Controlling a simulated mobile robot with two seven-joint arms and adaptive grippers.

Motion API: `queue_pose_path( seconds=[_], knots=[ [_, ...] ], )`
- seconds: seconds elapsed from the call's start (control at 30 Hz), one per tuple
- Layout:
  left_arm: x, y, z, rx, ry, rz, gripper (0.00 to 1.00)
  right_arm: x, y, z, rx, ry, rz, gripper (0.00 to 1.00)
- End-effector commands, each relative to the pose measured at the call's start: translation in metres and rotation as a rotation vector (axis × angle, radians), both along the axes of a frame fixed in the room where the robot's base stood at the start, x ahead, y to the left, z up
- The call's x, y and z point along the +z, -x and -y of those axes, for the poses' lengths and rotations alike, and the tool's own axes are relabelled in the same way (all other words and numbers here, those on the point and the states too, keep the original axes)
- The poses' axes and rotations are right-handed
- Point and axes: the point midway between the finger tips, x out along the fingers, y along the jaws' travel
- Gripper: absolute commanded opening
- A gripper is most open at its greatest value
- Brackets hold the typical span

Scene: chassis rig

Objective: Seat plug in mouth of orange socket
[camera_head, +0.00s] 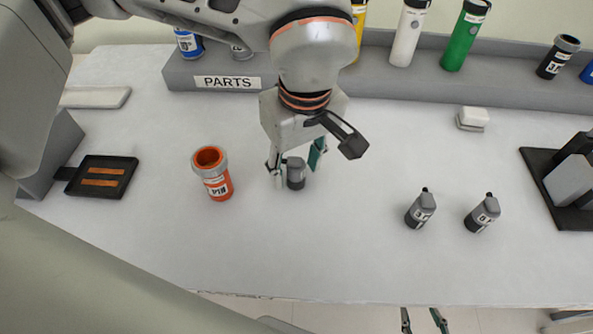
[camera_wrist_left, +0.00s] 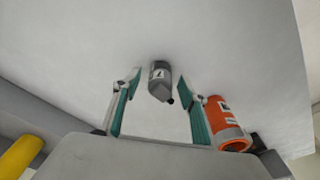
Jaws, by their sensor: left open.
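The orange socket (camera_head: 217,184) stands upright on the table, left of my left gripper, with its mouth facing up. It also shows in the left wrist view (camera_wrist_left: 228,124), to the right of the fingers. My left gripper (camera_head: 295,168) is open and points down around a grey plug (camera_head: 296,174). In the left wrist view this plug (camera_wrist_left: 161,82) stands between the fingertips, with a gap on both sides. Two more grey plugs (camera_head: 420,208) (camera_head: 482,213) stand to the right. My right gripper (camera_head: 422,320) shows only its fingers at the bottom edge, spread apart and empty.
A grey shelf marked PARTS (camera_head: 415,84) runs along the back and holds several coloured cylinders. A black tray (camera_head: 127,164) lies at the left, a white block (camera_head: 473,118) at the back right, and a dark fixture (camera_head: 538,161) at the right edge. The front table is clear.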

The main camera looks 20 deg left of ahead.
Motion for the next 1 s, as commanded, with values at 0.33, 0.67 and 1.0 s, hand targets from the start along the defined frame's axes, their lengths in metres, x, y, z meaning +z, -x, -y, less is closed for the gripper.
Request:
queue_pose_path(
  seconds=[0.33, 0.67, 1.0],
  knots=[
    [0.001, 0.0, 0.0, 0.0, -0.001, 0.001, 0.0, 0.001, -0.001, 0.0, -0.002, -0.001, 0.002, 0.4],
    [0.003, 0.0, 0.0, 0.001, 0.0, 0.001, 0.0, 0.002, -0.001, -0.001, -0.003, -0.003, 0.004, 0.4],
    [0.045, -0.001, 0.0, 0.002, -0.001, 0.009, 0.0, 0.011, -0.006, -0.001, -0.005, -0.008, 0.016, 0.4]
  ],
)
